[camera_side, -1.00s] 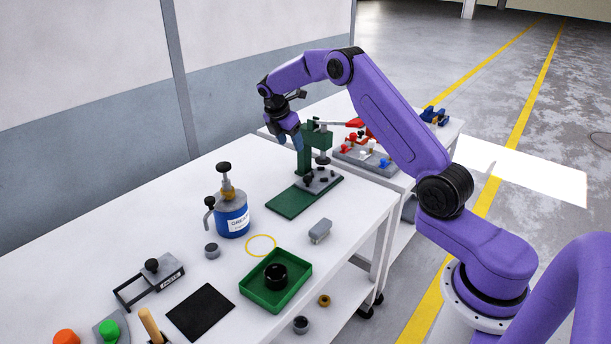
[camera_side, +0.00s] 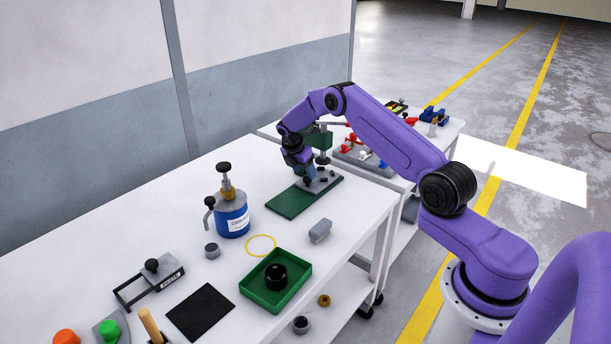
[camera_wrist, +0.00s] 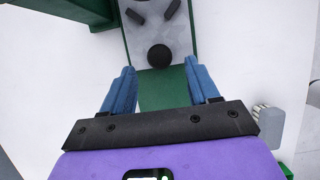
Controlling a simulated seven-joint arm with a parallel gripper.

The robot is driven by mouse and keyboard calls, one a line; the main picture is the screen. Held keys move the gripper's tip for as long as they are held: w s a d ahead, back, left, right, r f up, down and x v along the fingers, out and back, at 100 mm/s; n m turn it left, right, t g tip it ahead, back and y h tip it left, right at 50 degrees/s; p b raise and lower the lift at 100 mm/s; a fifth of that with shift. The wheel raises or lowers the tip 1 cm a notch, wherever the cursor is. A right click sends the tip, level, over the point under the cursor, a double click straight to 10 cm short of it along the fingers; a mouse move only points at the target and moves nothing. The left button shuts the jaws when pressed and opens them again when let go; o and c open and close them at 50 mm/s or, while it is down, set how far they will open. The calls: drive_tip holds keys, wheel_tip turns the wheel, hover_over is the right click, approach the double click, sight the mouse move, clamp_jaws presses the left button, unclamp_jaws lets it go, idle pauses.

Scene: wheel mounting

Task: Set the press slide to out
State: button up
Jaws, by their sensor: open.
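The press has a green base (camera_side: 290,204) and a green upright frame beside my arm. Its slide, a grey plate (camera_side: 323,182) with small dark parts, sits on the base near the upright. In the wrist view the grey slide (camera_wrist: 160,34) shows a round black knob (camera_wrist: 159,56) at its near end and two dark blocks farther up. My gripper (camera_side: 309,178) points down at the knob end of the slide. In the wrist view its blue fingers (camera_wrist: 160,80) are apart and empty. The knob lies just ahead of the gap between them; I cannot tell the height between them.
A blue grease can (camera_side: 232,218) stands left of the press. A grey block (camera_side: 320,231) lies in front of it, also seen at the right of the wrist view. A green tray (camera_side: 273,297) with a black ring is nearer. A fixture with red levers stands on the table behind.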

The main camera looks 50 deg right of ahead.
sight(307, 178)
drive_tip(key=shift+x, duration=1.6)
clamp_jaws()
drive_tip(key=a, duration=1.4)
drive_tip(key=shift+a, duration=0.4)
unclamp_jaws()
drive_tip(key=shift+a, duration=0.1)
drive_tip(key=shift+d, duration=0.2)
